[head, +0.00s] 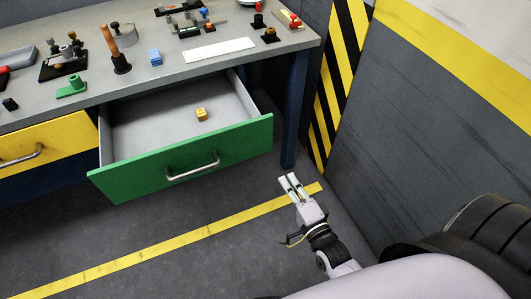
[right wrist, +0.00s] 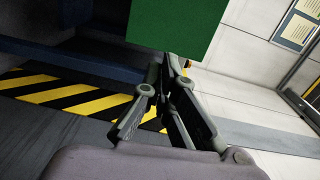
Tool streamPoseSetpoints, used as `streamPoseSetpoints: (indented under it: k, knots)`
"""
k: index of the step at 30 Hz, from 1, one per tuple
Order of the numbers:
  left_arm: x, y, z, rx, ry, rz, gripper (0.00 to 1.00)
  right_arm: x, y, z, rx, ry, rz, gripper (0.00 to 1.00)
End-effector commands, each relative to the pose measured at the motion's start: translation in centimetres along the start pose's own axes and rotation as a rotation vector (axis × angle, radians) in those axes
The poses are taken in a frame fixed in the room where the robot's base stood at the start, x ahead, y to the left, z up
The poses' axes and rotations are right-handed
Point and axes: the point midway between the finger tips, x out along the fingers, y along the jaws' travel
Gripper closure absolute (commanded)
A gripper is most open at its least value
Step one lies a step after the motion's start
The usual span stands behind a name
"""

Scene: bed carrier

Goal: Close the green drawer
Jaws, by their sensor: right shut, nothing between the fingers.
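The green drawer (head: 185,160) is pulled well out under the workbench, with a metal handle (head: 192,168) on its green front. A small yellow block (head: 201,114) lies inside it. My right gripper (head: 289,181) is shut and empty, to the right of the drawer front's right end and apart from it in the head view. In the right wrist view the green front (right wrist: 178,25) fills the top middle, beyond my right gripper's fingers (right wrist: 168,85). My left gripper is in neither view.
The grey workbench top (head: 180,70) carries several tools and parts. A yellow drawer (head: 45,140) is left of the green one. A dark blue bench leg (head: 295,105) stands right of it. A grey wall with hazard stripes (head: 340,80) bounds the right. The floor before the drawer is clear.

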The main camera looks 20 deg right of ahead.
Motion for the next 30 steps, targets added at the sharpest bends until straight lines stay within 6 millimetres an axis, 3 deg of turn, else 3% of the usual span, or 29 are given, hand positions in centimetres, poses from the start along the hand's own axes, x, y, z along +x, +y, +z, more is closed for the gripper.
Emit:
streamPoseSetpoints:
  k: [5, 10, 21, 30]
  knots:
    - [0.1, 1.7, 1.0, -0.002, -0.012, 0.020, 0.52, 0.9, -1.3, -0.2, 0.041, 0.007, -0.036, 1.00]
    - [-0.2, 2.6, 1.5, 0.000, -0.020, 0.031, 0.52, 3.8, -1.5, -0.2, 0.039, 0.007, -0.036, 1.00]
    - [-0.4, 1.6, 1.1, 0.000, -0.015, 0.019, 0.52, 11.4, -1.6, -0.2, 0.037, 0.006, -0.033, 1.00]
    - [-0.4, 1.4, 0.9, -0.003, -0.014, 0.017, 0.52, 14.0, -1.6, -0.3, 0.038, 0.006, -0.031, 1.00]
